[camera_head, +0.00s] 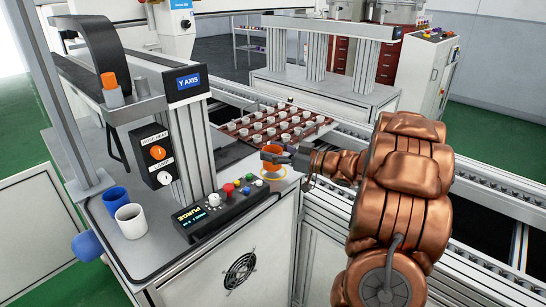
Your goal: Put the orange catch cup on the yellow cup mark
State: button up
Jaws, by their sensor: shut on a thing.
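The orange catch cup (271,155) is in the head view near the middle, at the right corner of the machine's grey top. My gripper (276,152) reaches in from the right and is shut on the cup near its rim. The yellow cup mark (272,176) shows as a yellow ring on the grey surface just below the cup in the picture. The cup looks upright over the mark. I cannot tell whether its base touches the surface. The gripper hides the cup's right side.
A control box (221,208) with coloured buttons stands left of the mark. A white cup (130,221) and a blue cup (116,200) stand further left. A tray (290,115) of small white pots lies on the conveyor behind. The Y-axis post (187,140) rises at left.

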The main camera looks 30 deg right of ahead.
jog(key=shift+f, duration=0.75)
jog(key=shift+f, duration=0.2)
jog(key=o, duration=1.1)
jog(key=shift+c, duration=0.2)
jog(key=shift+r, duration=0.1)
jog(key=shift+r, duration=0.2)
jog(key=v, duration=1.2)
jog(key=shift+f, duration=0.15)
